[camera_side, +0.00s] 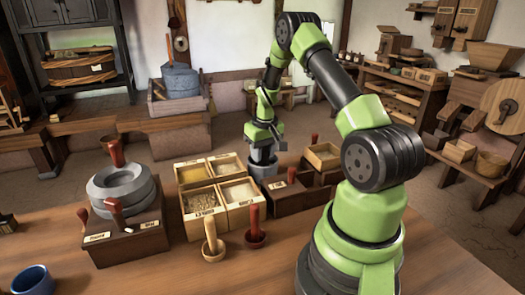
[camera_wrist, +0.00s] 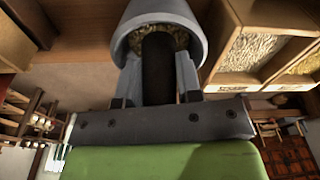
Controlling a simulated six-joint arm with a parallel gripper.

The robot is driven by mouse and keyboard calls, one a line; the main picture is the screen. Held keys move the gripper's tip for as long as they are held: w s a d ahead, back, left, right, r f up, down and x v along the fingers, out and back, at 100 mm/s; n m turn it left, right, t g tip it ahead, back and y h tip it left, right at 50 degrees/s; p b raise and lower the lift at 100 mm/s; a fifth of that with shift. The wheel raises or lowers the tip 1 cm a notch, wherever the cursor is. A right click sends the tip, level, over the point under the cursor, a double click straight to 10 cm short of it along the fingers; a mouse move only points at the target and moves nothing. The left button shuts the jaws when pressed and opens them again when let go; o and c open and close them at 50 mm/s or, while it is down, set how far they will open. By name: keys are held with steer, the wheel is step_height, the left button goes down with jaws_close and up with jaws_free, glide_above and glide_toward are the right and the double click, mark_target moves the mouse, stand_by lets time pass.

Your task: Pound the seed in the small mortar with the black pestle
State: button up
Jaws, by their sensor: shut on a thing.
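The small mortar (camera_wrist: 127,38) is a grey-blue bowl at the top of the wrist view, with brownish seed (camera_wrist: 182,40) inside it. The black pestle (camera_wrist: 158,68) stands with its head down in the mortar, among the seed; its lower end is hidden. My gripper (camera_wrist: 158,84) is shut on the pestle from both sides, close to the mortar. In the side view my gripper (camera_side: 262,150) points down over the grey mortar (camera_side: 264,170), behind the grain bins. There the pestle is mostly hidden by the gripper.
Open grain bins (camera_side: 219,196) stand beside the mortar. A stone quern (camera_side: 121,187) sits on a block at left, and a blue cup (camera_side: 33,281) stands at the front left.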

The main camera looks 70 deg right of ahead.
steer(key=shift+r, duration=2.4)
steer(key=shift+f, duration=2.15)
steer(key=shift+f, duration=0.25)
steer(key=shift+r, duration=2.4)
steer(key=shift+f, duration=2.15)
steer(key=shift+f, duration=0.15)
